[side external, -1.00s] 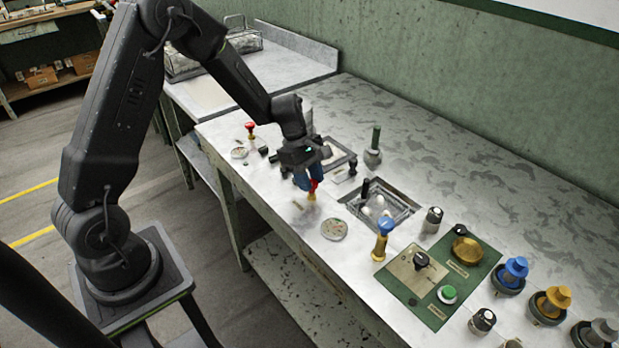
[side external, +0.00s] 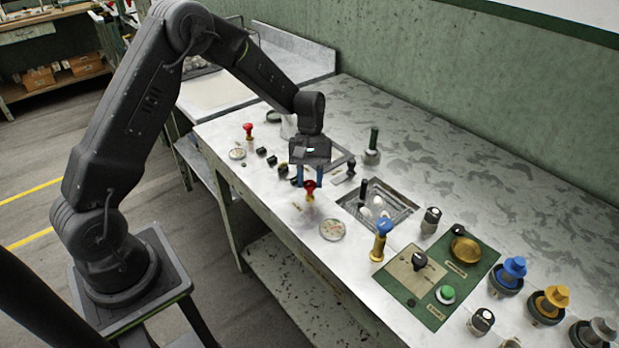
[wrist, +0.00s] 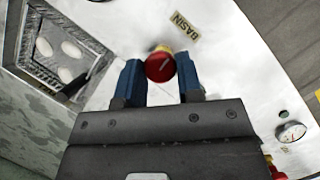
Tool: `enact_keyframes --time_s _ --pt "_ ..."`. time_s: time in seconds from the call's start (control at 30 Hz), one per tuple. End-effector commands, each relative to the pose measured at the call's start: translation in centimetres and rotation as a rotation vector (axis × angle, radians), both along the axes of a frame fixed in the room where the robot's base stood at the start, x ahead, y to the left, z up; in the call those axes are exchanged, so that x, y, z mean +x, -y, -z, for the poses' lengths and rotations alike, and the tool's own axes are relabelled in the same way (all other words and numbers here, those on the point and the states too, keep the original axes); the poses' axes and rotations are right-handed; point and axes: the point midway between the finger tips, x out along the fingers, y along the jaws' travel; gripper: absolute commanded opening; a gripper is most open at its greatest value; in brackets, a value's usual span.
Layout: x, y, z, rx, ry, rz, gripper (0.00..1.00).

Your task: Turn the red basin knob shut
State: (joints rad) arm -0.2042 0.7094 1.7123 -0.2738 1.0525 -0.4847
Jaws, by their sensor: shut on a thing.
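The red basin knob (side external: 309,187) stands on a brassy stem on the metal bench, left of centre in the side view. In the wrist view the red knob (wrist: 160,67) sits between my two blue fingers, with a "BASIN" label (wrist: 184,27) on the bench just beyond it. My gripper (side external: 309,181) points down over the knob, one finger on each side. In the wrist view my gripper (wrist: 160,75) is shut on the knob, with no clear gap at either side. The lower stem is blurred.
A round gauge (side external: 333,230) lies just right of the knob. A blue-topped valve (side external: 382,238) and a sunken basin with white cocoons (side external: 379,207) are further right. Another red knob (side external: 249,130) stands at the left. Several valves and a green panel (side external: 485,262) fill the right end.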

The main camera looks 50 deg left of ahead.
Motion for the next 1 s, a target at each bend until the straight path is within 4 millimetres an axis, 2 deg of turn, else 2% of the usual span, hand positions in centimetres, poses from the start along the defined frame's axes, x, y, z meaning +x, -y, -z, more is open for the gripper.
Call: enact_keyframes --time_s 0.3,0.77,0.8,1.0 --pt "0.01 0.05 -0.05 -0.001 -0.001 0.088 0.10" --pt "0.01 0.07 -0.05 0.000 -0.001 0.098 0.10" --pt "0.01 0.07 -0.05 0.000 -0.001 0.098 0.37" --pt "0.02 0.06 -0.02 0.000 0.000 0.096 0.56"
